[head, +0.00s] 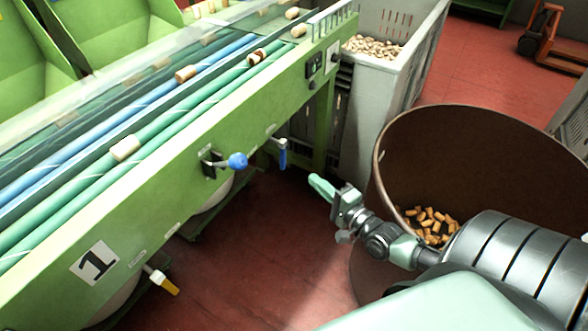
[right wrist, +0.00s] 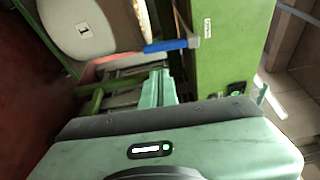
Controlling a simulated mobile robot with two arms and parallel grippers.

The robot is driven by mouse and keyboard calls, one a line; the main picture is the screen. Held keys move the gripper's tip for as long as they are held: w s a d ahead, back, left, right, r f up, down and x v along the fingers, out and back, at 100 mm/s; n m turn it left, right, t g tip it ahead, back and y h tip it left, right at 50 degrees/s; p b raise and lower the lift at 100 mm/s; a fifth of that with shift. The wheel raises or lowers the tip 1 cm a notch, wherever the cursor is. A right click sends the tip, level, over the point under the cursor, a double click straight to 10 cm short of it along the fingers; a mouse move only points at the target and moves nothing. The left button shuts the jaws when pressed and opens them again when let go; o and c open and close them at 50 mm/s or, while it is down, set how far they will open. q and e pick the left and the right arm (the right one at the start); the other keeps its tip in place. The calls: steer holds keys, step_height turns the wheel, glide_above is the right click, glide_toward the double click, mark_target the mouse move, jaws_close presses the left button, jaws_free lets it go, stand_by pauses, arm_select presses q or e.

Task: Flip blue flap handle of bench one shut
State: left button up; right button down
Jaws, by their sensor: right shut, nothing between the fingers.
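Bench one is the green sorting bench (head: 200,190) with a "1" plate (head: 95,263) on its side. A blue handle (head: 282,153) hangs downward from the bench's side panel toward its far end. In the right wrist view the blue handle (right wrist: 166,46) lies sideways in the picture, on a short metal lever, just beyond my fingers. My right gripper (head: 320,187) is shut and empty, to the right of and a little below the blue handle in the head view, apart from it. It also shows in the right wrist view (right wrist: 157,88). My left gripper is not in view.
A blue ball knob (head: 237,160) sticks out left of the handle. A yellow handle (head: 163,281) is lower on the bench. A large brown drum (head: 470,140) holding corks stands close to my right arm. A grey crate of corks (head: 408,75) stands behind.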

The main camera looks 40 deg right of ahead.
steer(key=shift+w+r, duration=0.1)
